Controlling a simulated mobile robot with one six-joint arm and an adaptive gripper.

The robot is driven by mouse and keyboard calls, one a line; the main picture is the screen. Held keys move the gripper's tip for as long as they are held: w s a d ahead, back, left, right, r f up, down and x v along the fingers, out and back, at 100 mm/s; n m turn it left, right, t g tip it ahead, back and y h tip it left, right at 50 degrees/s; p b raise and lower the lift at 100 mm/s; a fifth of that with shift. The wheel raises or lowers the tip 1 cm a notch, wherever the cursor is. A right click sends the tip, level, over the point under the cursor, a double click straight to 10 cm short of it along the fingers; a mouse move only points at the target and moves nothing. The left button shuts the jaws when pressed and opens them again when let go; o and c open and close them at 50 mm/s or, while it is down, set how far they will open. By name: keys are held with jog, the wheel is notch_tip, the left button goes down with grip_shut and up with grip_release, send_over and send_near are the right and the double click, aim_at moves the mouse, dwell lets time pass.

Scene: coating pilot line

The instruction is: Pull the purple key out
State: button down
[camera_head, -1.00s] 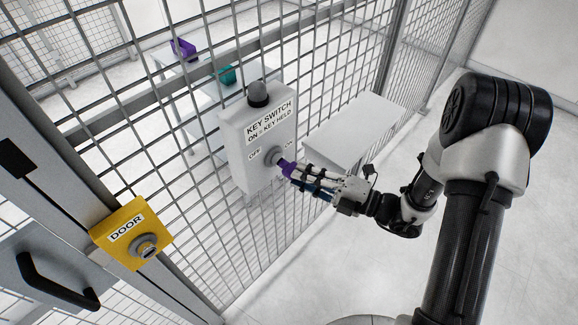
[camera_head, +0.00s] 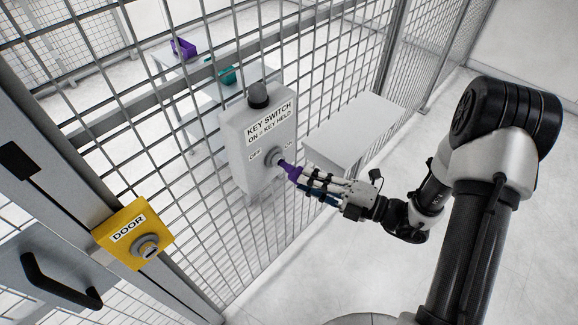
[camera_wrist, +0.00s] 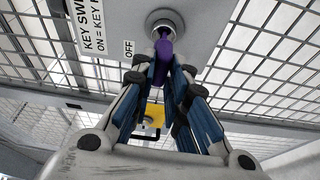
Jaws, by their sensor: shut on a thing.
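The purple key (camera_head: 290,171) is at the round lock (camera_head: 273,157) on the front of the grey key switch box (camera_head: 243,142), between the OFF and ON marks. In the wrist view the key (camera_wrist: 163,47) lies in front of the metal lock (camera_wrist: 162,20); I cannot tell whether its tip is still inside. My gripper (camera_head: 309,180) is shut on the key's outer end, and its fingertips (camera_wrist: 163,68) hide part of it. A dark dome lamp (camera_head: 258,94) sits on top of the box.
The box is on a wire mesh fence (camera_head: 180,200). A yellow DOOR switch (camera_head: 135,235) and a black handle (camera_head: 60,283) are at the lower left. A white table (camera_head: 355,130) stands right of the box. Purple (camera_head: 184,48) and green (camera_head: 228,75) objects lie behind the fence.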

jog(key=shift+s+d+p, duration=0.45)
jog(key=shift+s+d, duration=0.45)
jog(key=shift+d, duration=0.25)
